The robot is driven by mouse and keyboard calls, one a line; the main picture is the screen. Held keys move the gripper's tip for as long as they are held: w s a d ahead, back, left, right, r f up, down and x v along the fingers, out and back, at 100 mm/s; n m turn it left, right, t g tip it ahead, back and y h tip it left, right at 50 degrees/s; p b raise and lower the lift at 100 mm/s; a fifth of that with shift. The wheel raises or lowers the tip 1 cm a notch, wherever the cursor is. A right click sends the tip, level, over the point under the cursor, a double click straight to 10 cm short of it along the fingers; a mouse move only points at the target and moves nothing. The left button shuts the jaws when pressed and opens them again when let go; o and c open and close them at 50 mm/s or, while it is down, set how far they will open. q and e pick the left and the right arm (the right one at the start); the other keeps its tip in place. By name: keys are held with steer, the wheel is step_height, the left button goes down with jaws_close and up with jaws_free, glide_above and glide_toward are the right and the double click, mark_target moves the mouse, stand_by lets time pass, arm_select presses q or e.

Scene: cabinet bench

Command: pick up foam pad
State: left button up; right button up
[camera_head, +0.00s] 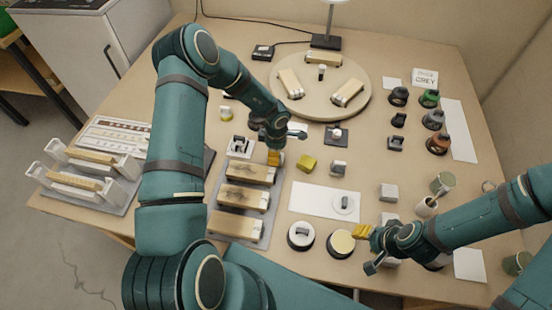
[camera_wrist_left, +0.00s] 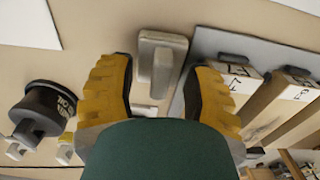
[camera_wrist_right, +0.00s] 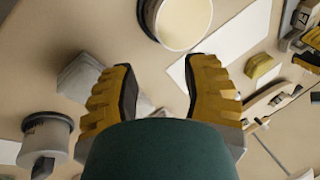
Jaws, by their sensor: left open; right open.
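No thing is plainly marked as the foam pad. A small yellow block (camera_head: 307,163) lies right of the wooden blocks; it also shows in the right wrist view (camera_wrist_right: 262,66). A round cream-topped piece with a dark rim (camera_head: 341,243) stands at the front; it shows at the top of the right wrist view (camera_wrist_right: 185,20). My right gripper (camera_head: 366,240) is open beside this round piece, to its right. My left gripper (camera_head: 274,157) is open over the table by the upper wooden block, left of the yellow block. A grey piece (camera_wrist_left: 160,62) shows between its fingers.
Wooden blocks (camera_head: 243,198) lie on a grey tray near my left arm. A white sheet (camera_head: 310,200) is in the middle. A round board (camera_head: 320,100) with wooden blocks is behind. Dark and coloured pots (camera_head: 433,120) stand at right. Grey blocks (camera_head: 388,192) stand near my right gripper.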

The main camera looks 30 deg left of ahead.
arm_select(q)
steer(key=shift+r, duration=0.1)
jaws_close()
step_height(320, 180, up, 10)
steer(key=shift+p, duration=1.1)
arm_select(e)
step_height(320, 180, up, 2)
steer(key=shift+w+r, duration=0.15)
steer(key=shift+r, duration=0.05)
